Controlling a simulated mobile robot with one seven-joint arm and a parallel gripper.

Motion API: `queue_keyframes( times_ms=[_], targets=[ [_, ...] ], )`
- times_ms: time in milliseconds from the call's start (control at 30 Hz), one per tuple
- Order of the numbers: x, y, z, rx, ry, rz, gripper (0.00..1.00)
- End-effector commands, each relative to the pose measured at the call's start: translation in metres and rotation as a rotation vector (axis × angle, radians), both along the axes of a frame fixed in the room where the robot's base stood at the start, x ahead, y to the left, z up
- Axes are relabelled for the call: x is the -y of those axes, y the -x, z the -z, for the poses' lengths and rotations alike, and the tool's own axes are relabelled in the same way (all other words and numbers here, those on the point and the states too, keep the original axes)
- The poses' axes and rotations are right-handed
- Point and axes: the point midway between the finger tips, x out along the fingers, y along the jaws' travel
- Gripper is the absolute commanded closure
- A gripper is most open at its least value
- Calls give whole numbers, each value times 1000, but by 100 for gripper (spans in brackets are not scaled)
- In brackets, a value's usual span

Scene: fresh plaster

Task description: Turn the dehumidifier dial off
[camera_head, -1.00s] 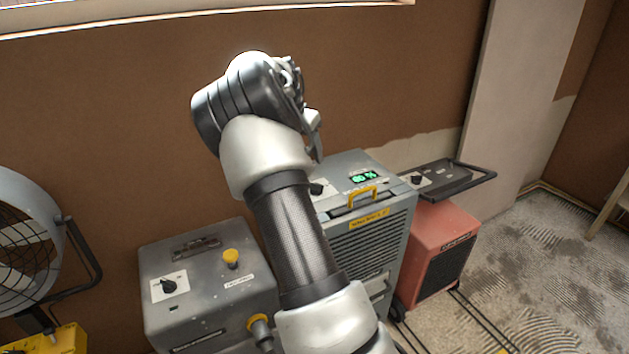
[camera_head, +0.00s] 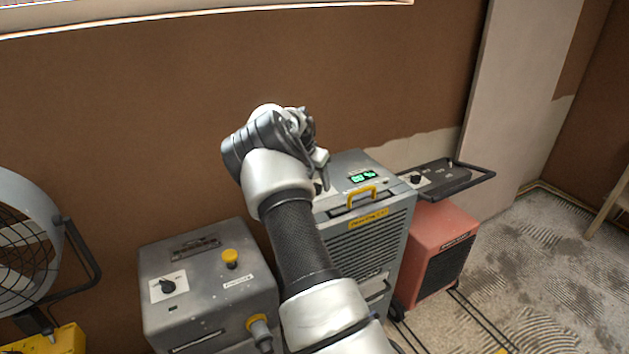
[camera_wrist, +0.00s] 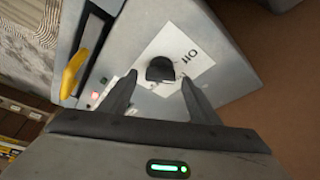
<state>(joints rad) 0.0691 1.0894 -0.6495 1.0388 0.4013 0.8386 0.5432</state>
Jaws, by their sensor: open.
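The dehumidifier (camera_head: 365,240) is the grey cabinet with a green lit display and a yellow handle, right of my arm in the head view. Its black dial (camera_wrist: 160,69) sits on a white plate marked "Off" in the wrist view. I cannot tell clearly which way its pointer faces. My gripper (camera_wrist: 159,80) is open, with its two dark fingertips on either side of the dial in the picture; contact is not visible. In the head view my gripper (camera_head: 322,172) hangs over the cabinet's left top edge and hides most of the dial.
A grey box (camera_head: 205,285) with its own black knob and a yellow button stands left of my arm. A red heater (camera_head: 440,255) stands to the right, with a dark panel behind it. A fan (camera_head: 25,245) is at far left. The brown wall is close behind.

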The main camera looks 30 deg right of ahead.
Motion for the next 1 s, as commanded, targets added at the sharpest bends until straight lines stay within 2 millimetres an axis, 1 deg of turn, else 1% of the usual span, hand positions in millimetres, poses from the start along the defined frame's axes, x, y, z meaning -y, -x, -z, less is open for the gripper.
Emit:
queue_keyframes(
  times_ms=[100, 167, 300, 333, 367, 667, 1000],
  targets=[
    [0, 0, 0, 0, 0, 0, 44],
    [0, 0, 0, 0, 0, 0, 54],
    [0, 0, 0, 0, 0, 0, 78],
    [0, 0, 0, 0, 0, 0, 83],
    [0, 0, 0, 0, 0, 0, 85],
    [0, 1, 1, 0, -2, -48, 85],
    [1, 2, 1, 2, -2, -262, 85]
  ],
)
